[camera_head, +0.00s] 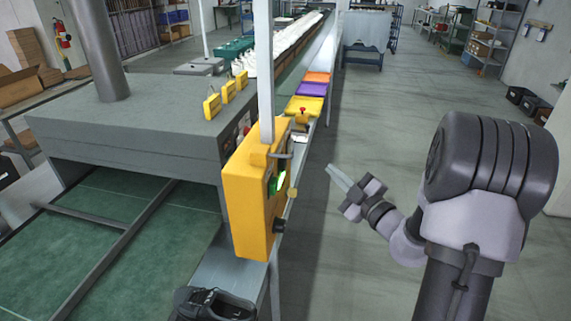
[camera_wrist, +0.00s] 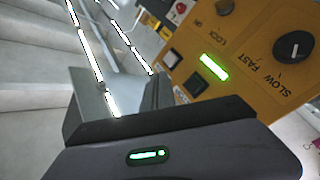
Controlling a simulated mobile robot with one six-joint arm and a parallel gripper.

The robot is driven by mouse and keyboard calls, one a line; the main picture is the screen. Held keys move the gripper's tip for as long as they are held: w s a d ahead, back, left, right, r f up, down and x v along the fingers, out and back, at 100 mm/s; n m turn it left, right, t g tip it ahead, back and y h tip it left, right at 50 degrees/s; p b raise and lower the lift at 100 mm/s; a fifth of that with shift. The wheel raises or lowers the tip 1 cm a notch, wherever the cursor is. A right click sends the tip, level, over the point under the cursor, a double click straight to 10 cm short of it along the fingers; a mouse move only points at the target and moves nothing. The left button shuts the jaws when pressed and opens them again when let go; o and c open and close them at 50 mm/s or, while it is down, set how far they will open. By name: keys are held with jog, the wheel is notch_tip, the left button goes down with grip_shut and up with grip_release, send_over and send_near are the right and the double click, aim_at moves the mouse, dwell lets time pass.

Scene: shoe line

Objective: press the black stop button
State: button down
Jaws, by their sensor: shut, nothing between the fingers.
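The yellow control box (camera_head: 248,203) hangs on a post at the line's side, its button face turned toward my gripper. In the wrist view its panel (camera_wrist: 235,65) shows a black square button (camera_wrist: 195,84), beside a lit green rectangle (camera_wrist: 214,67) and a white square button (camera_wrist: 172,59). The black button is too small to make out in the head view. My gripper (camera_head: 331,170) is shut and empty, to the right of the box and apart from it. In the wrist view the fingers reach up left of the black button.
A black knob (camera_wrist: 292,46) marked SLOW and FAST and a key switch (camera_wrist: 224,7) marked ON and LOCK share the panel. A black shoe (camera_head: 214,304) lies below the box. Coloured bins (camera_head: 311,88) line the conveyor. The floor to the right is open.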

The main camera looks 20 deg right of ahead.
aim_at(283, 164)
jog(key=w+a, duration=0.5)
jog(key=a, duration=0.2)
jog(key=shift+a, duration=0.1)
jog(key=shift+a, duration=0.1)
dwell(1.9)
jog(key=shift+w+a+p, duration=0.2)
jog(key=shift+a+p, duration=0.05)
jog(key=shift+p, duration=0.3)
jog(key=shift+w+a+p, duration=0.3)
jog(key=shift+a+p, duration=0.1)
jog(key=shift+a, duration=0.1)
dwell(0.5)
jog(key=shift+d, duration=0.1)
jog(key=shift+s+d, duration=0.55)
jog(key=shift+d, duration=0.15)
